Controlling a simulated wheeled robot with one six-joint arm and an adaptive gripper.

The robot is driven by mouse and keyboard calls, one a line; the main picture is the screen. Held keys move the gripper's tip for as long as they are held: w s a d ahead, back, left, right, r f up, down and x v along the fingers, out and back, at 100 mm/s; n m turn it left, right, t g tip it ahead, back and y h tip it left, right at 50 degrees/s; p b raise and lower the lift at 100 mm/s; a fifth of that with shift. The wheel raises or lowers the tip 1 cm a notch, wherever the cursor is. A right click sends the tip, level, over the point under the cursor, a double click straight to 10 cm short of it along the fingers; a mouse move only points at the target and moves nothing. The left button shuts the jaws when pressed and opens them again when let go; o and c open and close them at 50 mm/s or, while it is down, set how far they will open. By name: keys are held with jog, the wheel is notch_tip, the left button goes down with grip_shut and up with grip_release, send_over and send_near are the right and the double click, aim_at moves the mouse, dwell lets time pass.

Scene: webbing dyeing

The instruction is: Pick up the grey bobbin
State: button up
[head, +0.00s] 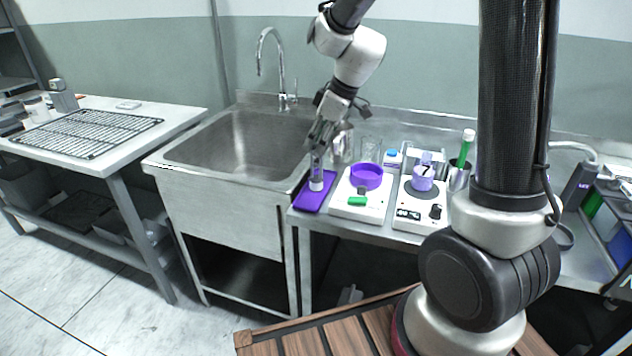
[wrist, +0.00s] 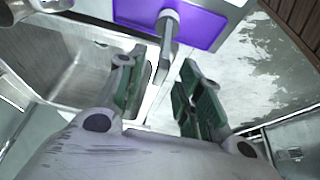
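A small grey and whitish upright piece (head: 316,179), which looks like the grey bobbin, stands on the purple tray (head: 308,201) right of the sink. My gripper (head: 317,150) is just above it, pointing down. In the wrist view, a grey stem with a wider head (wrist: 168,35) shows over the purple tray (wrist: 205,30), beyond the fingertips. My gripper (wrist: 160,85) is open there, its green-padded fingers apart with nothing held between them. The head view does not show clearly whether the fingers touch the piece.
Right of the tray are a white scale (head: 354,211) with a purple ring (head: 367,176) and green piece (head: 357,201), a white hotplate (head: 408,216) with a beaker marked 7 (head: 423,178), and a metal cup (head: 458,178). The sink (head: 240,145) is left.

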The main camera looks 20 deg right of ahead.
jog(key=shift+x, duration=0.8)
grip_shut()
jog(key=shift+r, duration=0.1)
